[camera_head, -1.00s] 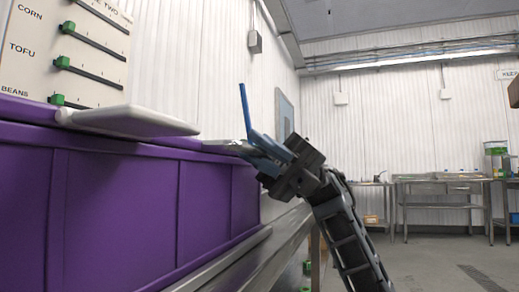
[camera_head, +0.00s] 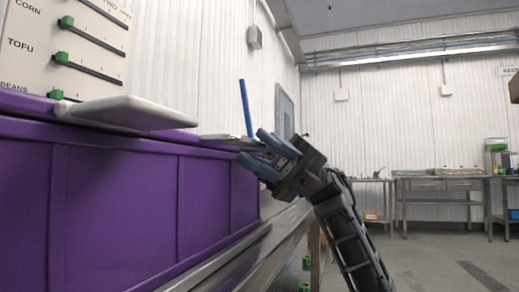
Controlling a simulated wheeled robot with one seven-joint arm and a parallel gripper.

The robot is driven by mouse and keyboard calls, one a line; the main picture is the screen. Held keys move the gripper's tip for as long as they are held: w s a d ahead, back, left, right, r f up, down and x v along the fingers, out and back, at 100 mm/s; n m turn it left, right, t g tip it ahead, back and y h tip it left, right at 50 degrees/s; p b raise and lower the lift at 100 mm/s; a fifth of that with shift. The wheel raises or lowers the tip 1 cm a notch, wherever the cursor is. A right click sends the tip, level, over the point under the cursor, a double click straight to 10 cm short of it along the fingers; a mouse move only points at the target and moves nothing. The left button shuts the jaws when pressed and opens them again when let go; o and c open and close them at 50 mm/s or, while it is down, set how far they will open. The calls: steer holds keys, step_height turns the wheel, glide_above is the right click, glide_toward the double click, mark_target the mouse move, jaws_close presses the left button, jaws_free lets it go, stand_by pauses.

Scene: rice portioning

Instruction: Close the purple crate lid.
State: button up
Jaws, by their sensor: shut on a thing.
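The purple crate (camera_head: 120,205) fills the left side, seen from low down. A purple band along its top, which looks like the lid (camera_head: 40,108), lies on or just above the wall; its hinge and upper face are hidden. My gripper (camera_head: 254,151) is at the crate's far right top corner, reaching in from the right. Its blue fingers lie one above and one below the end of the purple rim, and it appears shut on the lid edge. The exact contact is too small to see clearly.
A white flat slab (camera_head: 125,112) lies on top of the crate at the left. A grey flat thing (camera_head: 222,138) and an upright blue stick (camera_head: 246,108) are close by my gripper. A metal ledge (camera_head: 230,255) runs along the crate's front. Steel tables (camera_head: 440,185) stand far back right.

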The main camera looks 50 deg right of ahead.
steer(key=p+v, duration=0.1)
steer(key=v, duration=0.5)
steer(key=shift+d, duration=0.35)
steer(key=shift+f, duration=0.1)
